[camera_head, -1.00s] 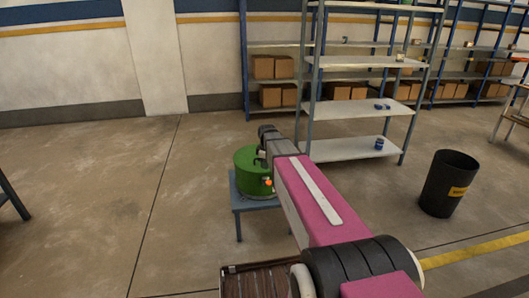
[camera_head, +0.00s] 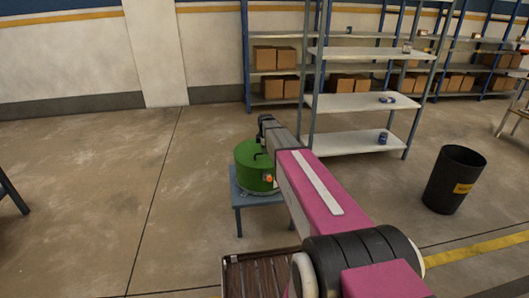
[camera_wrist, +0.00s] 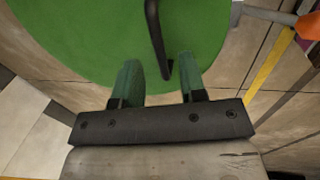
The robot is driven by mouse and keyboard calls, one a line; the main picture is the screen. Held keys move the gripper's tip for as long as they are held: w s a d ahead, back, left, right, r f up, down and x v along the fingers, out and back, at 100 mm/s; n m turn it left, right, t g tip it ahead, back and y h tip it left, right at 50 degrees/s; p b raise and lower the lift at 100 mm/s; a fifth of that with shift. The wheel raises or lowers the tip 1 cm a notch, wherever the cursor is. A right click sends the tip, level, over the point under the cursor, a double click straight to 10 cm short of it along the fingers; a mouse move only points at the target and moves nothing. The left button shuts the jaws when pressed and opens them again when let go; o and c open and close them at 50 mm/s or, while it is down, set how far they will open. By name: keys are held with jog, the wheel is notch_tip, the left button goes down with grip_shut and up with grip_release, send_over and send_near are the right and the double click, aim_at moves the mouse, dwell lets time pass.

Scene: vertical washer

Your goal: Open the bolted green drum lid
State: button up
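The green drum (camera_head: 256,168) stands on a small blue-grey table, with its round green lid (camera_wrist: 90,30) on top. A black bar handle (camera_wrist: 155,30) rises from the lid, and an orange-red knob (camera_head: 269,178) sits at the drum's front right side. My gripper (camera_wrist: 160,72) is open above the lid in the wrist view. The handle's near end shows between its two fingers, which do not close on it; whether they touch it I cannot tell. In the head view my gripper's fingertips are hidden. The orange part (camera_wrist: 309,25) also shows at the wrist view's upper right, on a grey lever.
The blue-grey table (camera_head: 257,198) holds the drum on open concrete floor. Metal shelves (camera_head: 355,106) with boxes stand behind it to the right. A black bin (camera_head: 455,180) stands on the right. The floor left of the drum is clear.

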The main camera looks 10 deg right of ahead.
jog(key=shift+w+f, duration=0.25)
jog(key=shift+f, duration=0.85)
grip_shut()
